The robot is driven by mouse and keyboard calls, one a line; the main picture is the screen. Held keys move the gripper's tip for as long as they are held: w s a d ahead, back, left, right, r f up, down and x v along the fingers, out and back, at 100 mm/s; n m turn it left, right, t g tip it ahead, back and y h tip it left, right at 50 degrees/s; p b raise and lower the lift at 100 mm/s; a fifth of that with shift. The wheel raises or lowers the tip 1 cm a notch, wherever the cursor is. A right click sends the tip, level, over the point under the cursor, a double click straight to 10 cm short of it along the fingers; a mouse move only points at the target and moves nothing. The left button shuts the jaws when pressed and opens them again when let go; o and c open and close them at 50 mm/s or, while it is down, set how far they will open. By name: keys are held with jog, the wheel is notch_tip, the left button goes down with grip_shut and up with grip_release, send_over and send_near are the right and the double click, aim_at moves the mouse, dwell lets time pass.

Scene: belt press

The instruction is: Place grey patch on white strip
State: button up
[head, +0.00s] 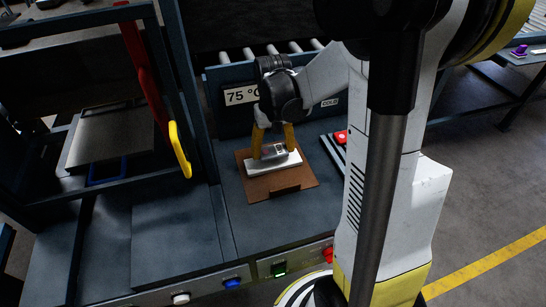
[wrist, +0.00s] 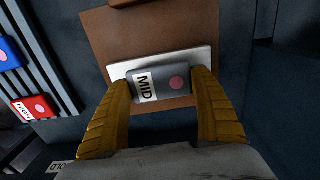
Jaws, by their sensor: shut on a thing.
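The grey patch (wrist: 174,87) has a label reading MID and a pink dot. It sits between the yellow fingers of my gripper (wrist: 163,92), which is shut on it. In the head view, my gripper (head: 272,146) points down with the grey patch (head: 273,151) between its fingertips. The white strip (head: 262,166) lies on a brown board (head: 256,191). In the wrist view, the white strip (wrist: 128,68) shows behind the patch. The patch is over the strip; I cannot tell whether they touch.
A red block (wrist: 36,107) and a blue block (wrist: 10,52) lie on a ribbed rack beside the board. A "75 °C" sign (head: 241,95) stands behind it. A press with a red lever (head: 143,70) and yellow handle (head: 180,148) is at left.

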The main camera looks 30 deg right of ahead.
aim_at(273, 150)
jog(key=shift+f+b, duration=0.3)
jog(key=shift+f, duration=1.05)
jog(key=shift+f, duration=0.15)
jog(key=o, duration=1.2)
